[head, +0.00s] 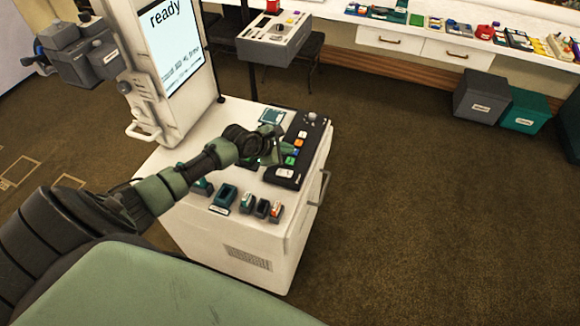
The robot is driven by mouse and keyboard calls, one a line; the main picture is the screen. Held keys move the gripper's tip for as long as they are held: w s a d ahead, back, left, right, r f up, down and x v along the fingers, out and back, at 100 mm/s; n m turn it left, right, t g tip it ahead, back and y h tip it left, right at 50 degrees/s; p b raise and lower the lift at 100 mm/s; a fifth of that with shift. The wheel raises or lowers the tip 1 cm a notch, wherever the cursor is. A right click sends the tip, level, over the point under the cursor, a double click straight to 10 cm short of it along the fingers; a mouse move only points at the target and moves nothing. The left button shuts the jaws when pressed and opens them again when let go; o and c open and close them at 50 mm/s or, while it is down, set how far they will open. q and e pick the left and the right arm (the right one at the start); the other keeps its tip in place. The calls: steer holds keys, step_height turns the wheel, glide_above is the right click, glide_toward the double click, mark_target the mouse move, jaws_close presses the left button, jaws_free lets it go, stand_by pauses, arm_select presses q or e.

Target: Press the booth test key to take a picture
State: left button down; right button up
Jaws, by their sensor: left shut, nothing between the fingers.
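A white booth cabinet (245,243) stands in front of me. On its top lies a long black key panel (312,142) with a row of coloured keys, among them an orange key (303,134), a green key (290,160) and a white key (284,173). The labels are too small to read, so I cannot tell which is the test key. My left gripper (284,154) is shut and empty, pointing at the middle keys from the left and hiding part of the panel. I cannot tell whether it touches a key. The booth screen (178,48) reads "ready". My right gripper is out of view.
Small dark holders (222,198) stand along the cabinet's near edge. A grey control box (275,40) stands behind the panel. A camera-like device (85,55) is at upper left. A white counter (440,40) with props and bins (483,98) is at the back. Carpet on the right is clear.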

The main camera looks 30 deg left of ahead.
mark_target(288, 162)
arm_select(q)
step_height(288, 162, down, 2)
steer(key=shift+b, duration=0.3)
stand_by(1.8)
steer(key=shift+f, duration=0.45)
steer(key=shift+f, duration=0.35)
stand_by(0.7)
steer(key=shift+r, duration=0.1)
steer(key=shift+r+p, duration=0.7)
steer(key=shift+p, duration=0.45)
